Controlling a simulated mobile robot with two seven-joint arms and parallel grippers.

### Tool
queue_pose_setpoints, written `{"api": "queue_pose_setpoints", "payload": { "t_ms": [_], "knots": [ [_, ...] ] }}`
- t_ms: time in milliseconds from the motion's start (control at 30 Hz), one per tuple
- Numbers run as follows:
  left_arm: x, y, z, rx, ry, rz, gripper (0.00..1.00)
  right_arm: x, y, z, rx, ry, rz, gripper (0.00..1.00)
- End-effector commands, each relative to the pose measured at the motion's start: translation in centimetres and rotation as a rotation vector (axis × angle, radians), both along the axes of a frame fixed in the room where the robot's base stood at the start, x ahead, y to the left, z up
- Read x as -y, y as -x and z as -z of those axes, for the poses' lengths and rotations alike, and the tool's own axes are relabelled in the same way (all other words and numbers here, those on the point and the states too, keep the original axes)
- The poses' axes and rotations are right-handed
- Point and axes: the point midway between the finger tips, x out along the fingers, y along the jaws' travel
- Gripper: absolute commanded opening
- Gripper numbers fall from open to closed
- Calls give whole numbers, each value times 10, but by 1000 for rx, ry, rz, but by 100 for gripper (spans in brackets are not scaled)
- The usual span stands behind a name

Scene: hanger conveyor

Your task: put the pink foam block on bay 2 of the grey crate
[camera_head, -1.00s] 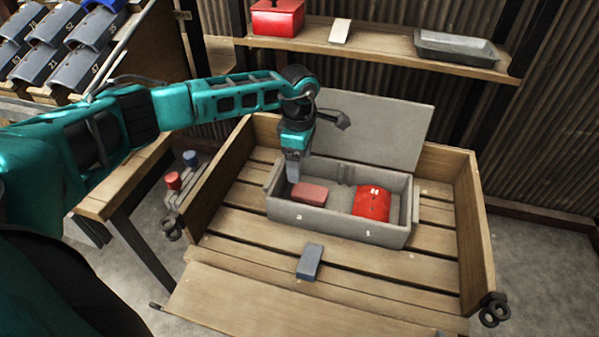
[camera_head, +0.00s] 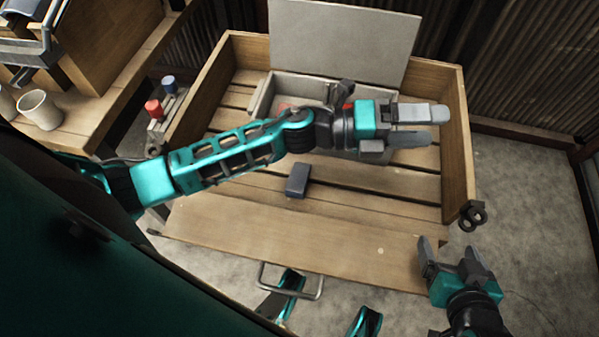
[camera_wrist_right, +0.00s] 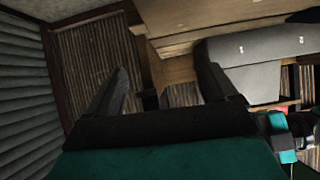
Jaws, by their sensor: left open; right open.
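The grey crate (camera_head: 260,97) stands in the wooden box with its lid (camera_head: 345,40) raised behind it. A small pinkish-red patch, likely the pink foam block (camera_head: 283,106), shows inside at the crate's left; my left arm hides the rest. A bit of a red object (camera_head: 348,104) shows farther right. My left gripper (camera_head: 432,126) is open and appears empty, with its fingers pointing right over the crate's right side. My right gripper (camera_head: 450,250) is open and empty, off the box's front right. Its fingers also show in the right wrist view (camera_wrist_right: 165,85). Bay markings are hidden.
A blue-grey block (camera_head: 298,180) lies on the slats in front of the crate. The box's right wall (camera_head: 455,150) stands between the crate and the floor. A front board (camera_head: 290,235) is clear. A side table with a cup (camera_head: 40,110) is at left.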

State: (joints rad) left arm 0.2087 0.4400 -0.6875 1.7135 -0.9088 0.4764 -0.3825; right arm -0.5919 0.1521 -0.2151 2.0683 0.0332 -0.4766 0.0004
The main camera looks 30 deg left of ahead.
Motion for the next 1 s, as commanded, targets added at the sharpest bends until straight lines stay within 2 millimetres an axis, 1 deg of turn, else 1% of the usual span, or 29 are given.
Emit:
{"api": "queue_pose_setpoints", "payload": {
  "t_ms": [33, 67, 133, 167, 200, 267, 300, 367, 400, 500, 600, 700, 1000],
  "knots": [
    [-8, 0, -1, -141, 126, -96, 77, 0, 0, 0, 0, -2, 1, 86],
    [-16, -2, 0, -229, 198, -157, 77, 0, 0, 0, 0, -2, 1, 86],
    [-37, -6, 9, -438, 361, -299, 77, -1, 0, 0, -1, -2, 2, 86],
    [-48, -5, 16, -530, 429, -357, 77, -1, 0, 0, -1, -3, 2, 86],
    [-62, -3, 27, -654, 517, -438, 77, -1, 0, 0, -1, -3, 2, 86],
    [-84, 4, 49, -842, 643, -554, 77, -1, 0, 0, -1, -4, 3, 86],
    [-98, 12, 64, -963, 720, -628, 77, -1, 0, 0, -1, -4, 3, 86],
    [-116, 28, 89, -1134, 823, -732, 77, -1, 0, 0, -1, -4, 3, 86],
    [-126, 40, 103, -1235, 884, -793, 77, -1, 0, 0, -1, -4, 3, 86],
    [-144, 71, 132, -1444, 1003, -915, 77, -1, 0, 0, -1, -4, 3, 86],
    [-152, 93, 149, -1575, 1074, -988, 77, -1, 0, 0, -1, -3, 2, 86],
    [-156, 103, 156, -1634, 1106, -1022, 77, -1, 0, 0, -1, -3, 2, 86],
    [-156, 105, 157, -1645, 1109, -1028, 77, -1, 0, 0, -2, -3, 2, 86]
  ]
}}
